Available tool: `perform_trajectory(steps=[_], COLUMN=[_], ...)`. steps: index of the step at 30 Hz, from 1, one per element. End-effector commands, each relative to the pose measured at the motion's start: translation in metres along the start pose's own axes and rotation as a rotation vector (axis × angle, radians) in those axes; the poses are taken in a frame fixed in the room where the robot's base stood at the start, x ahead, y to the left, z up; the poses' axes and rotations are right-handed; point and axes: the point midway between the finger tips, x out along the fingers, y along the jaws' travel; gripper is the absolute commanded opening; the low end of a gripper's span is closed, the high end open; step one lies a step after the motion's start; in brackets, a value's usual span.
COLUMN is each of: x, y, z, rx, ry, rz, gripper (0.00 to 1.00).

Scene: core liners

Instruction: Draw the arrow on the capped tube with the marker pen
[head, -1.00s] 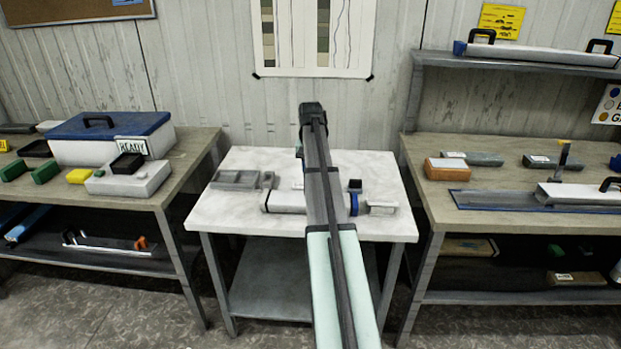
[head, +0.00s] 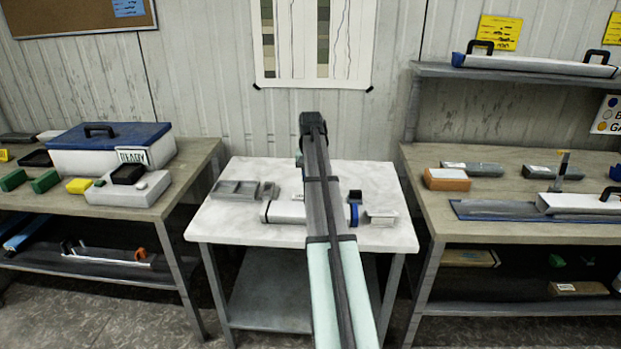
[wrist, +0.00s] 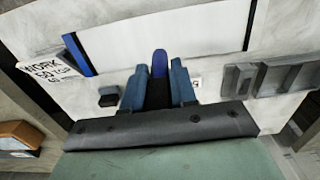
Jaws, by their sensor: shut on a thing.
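The capped tube (head: 283,212) lies across the white table, a pale tube with a blue cap (head: 353,214) at its right end. My arm hides its middle in the head view. In the wrist view the white tube (wrist: 160,28) spans the top, with its blue cap end (wrist: 78,54) at left. My gripper (wrist: 158,82) is shut on the marker pen (wrist: 160,62), whose blue end points toward the tube. I cannot tell whether the pen touches the tube. No arrow shows on the visible tube surface.
A grey tray (head: 237,189) stands left of the tube on the table; it shows at right in the wrist view (wrist: 272,78). A small black block (wrist: 108,97) sits near the gripper. A lettered white card (wrist: 48,68) stands beyond the capped end. Benches flank the table.

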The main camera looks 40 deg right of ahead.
Motion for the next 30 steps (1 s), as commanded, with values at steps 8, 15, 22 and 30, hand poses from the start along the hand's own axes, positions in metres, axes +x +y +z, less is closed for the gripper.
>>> perform_trajectory(steps=[8, 15, 22, 30], x=[0.012, 0.021, 0.030, 0.050], y=[0.000, 0.000, 0.000, 0.000], z=[0.000, 0.000, 0.000, 0.001], rx=[0.000, 0.000, 0.000, 0.000], ry=[0.000, -0.001, 0.000, -0.002], rz=[0.000, 0.000, 0.000, 0.000], gripper=[0.00, 0.00, 0.00, 0.00])
